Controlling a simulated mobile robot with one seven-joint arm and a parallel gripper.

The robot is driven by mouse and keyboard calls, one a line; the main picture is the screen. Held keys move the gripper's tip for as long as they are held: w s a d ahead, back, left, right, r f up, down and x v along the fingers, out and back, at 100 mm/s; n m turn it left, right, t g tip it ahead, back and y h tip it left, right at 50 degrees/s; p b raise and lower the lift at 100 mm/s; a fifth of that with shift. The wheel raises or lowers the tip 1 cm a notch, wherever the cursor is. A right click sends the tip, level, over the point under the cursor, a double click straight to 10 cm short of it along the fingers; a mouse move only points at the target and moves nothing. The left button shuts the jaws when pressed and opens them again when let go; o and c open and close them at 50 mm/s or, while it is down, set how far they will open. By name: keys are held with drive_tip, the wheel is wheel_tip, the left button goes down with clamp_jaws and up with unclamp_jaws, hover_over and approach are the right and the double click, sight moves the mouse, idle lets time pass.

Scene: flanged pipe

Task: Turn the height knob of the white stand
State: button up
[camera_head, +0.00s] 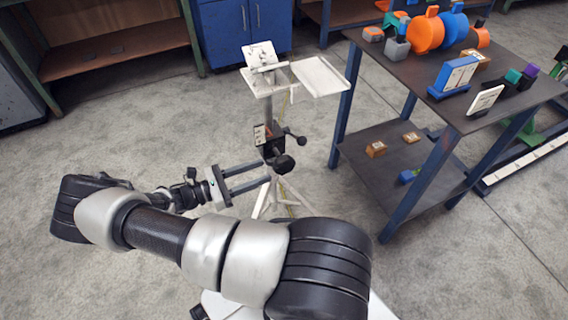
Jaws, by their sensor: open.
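The white stand (269,115) is upright on the floor in the middle of the view, with a tray top and splayed legs. Black knobs sit on its column: a larger round knob (284,164) low at the front and a smaller one (302,140) out to the right. I cannot tell for sure which is the height knob. My gripper (268,172) is open, its two parallel fingers pointing right toward the column. The fingertips are just left of the larger knob, and nothing is between them. Whether they touch it is unclear.
A dark two-level table (408,92) stands close to the right of the stand, bearing orange and blue parts and several small blocks. A blue cabinet (243,32) and a brown shelf (115,62) are behind. The concrete floor to the left is clear.

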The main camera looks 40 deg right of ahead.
sight(284, 163)
drive_tip(key=b+x, duration=0.1)
drive_tip(key=x, duration=0.7)
drive_tip(key=shift+s+d, duration=0.1)
drive_tip(key=shift+d, duration=0.3)
clamp_jaws()
